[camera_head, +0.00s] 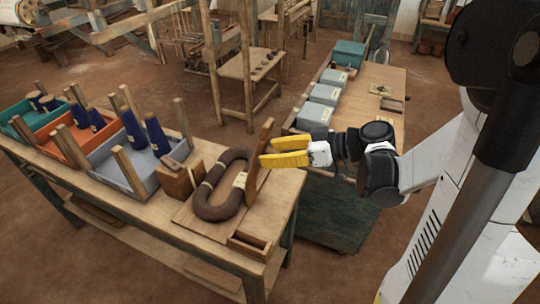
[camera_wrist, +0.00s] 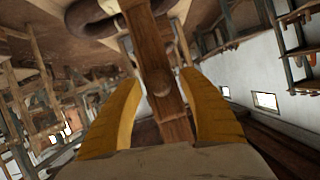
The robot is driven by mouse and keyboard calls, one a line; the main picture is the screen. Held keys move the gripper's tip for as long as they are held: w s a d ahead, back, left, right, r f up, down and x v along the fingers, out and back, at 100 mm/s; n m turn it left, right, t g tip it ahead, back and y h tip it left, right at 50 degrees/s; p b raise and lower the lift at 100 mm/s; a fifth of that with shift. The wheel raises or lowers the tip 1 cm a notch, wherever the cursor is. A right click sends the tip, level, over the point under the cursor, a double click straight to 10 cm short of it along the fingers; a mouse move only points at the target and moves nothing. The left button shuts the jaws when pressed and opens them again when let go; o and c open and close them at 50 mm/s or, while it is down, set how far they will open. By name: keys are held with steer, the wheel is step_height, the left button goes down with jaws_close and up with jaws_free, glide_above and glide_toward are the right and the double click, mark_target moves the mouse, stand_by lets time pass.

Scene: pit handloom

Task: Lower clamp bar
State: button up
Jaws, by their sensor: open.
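The clamp bar (camera_head: 254,178) is a flat brown wooden bar. It stands raised and slightly tilted at the right end of a wooden board (camera_head: 212,226) on the left bench. A dark brown looped hank (camera_head: 204,202) with pale ties lies on the board beside it. My gripper (camera_head: 261,153) has yellow fingers and is open, its tips close to the bar's upper right side. In the wrist view the bar (camera_wrist: 148,45) runs between the two spread fingers, with a round knob (camera_wrist: 161,83) on it. I cannot tell whether a finger touches the bar.
The left bench (camera_head: 271,213) also carries teal, orange and grey trays (camera_head: 108,178) with posts and blue cones, a wooden block (camera_head: 182,180), and a small open box (camera_head: 249,245). A second table (camera_head: 385,80) with grey boxes (camera_head: 316,115) stands behind my gripper.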

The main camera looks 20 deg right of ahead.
steer(key=shift+w+a, duration=0.15)
steer(key=shift+c, duration=0.4)
jaws_close()
